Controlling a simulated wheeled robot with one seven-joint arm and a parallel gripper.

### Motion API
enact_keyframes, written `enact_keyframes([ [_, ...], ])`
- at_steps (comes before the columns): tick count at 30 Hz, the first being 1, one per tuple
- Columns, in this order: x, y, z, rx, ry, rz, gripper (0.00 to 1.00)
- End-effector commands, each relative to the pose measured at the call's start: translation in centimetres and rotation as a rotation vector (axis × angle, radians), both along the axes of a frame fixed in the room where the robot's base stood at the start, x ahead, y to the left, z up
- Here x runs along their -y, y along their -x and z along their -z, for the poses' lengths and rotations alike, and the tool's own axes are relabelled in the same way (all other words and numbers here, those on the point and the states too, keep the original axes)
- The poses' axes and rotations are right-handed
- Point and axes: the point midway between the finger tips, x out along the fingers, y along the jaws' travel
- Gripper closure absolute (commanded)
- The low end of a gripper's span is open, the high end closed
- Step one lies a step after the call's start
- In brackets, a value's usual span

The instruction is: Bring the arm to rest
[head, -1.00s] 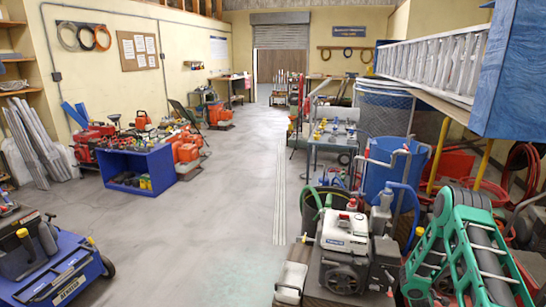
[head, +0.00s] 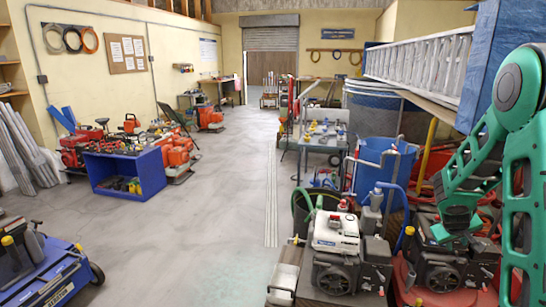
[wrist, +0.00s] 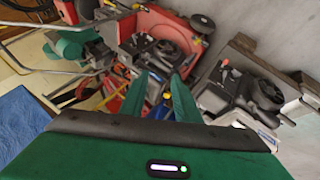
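My gripper (wrist: 161,76) shows in the wrist view with its two green fingers apart. It is open, with nothing held between them. In the head view, my green arm stands raised at the right edge, with its elbow high and its lower part hanging down over the engines at the front right. The fingertips cannot be made out clearly in that view. The wrist view looks down past the fingers on engines and a red machine, and no contact shows.
A white-topped engine (head: 335,233) and a dark engine (head: 440,262) stand under and beside my arm. A blue barrel (head: 382,170) is behind them. A ladder (head: 415,72) lies on a high rack at the right. The grey floor (head: 200,240) is clear at centre left.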

Motion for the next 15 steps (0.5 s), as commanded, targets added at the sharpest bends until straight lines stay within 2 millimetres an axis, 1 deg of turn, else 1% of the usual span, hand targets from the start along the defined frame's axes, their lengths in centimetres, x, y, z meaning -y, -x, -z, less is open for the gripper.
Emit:
enact_keyframes([
  [1,-0.6,1.4,-1.4,0.0,-0.026,0.027,0.71],
  [5,-2.4,5.4,-3.8,-0.017,-0.109,0.101,0.71],
  [6,-3.0,6.8,-4.5,-0.024,-0.134,0.124,0.71],
  [11,-5.7,12.1,-6.9,-0.049,-0.239,0.211,0.71],
  [15,-8.5,16.9,-8.5,-0.076,-0.332,0.28,0.71],
])
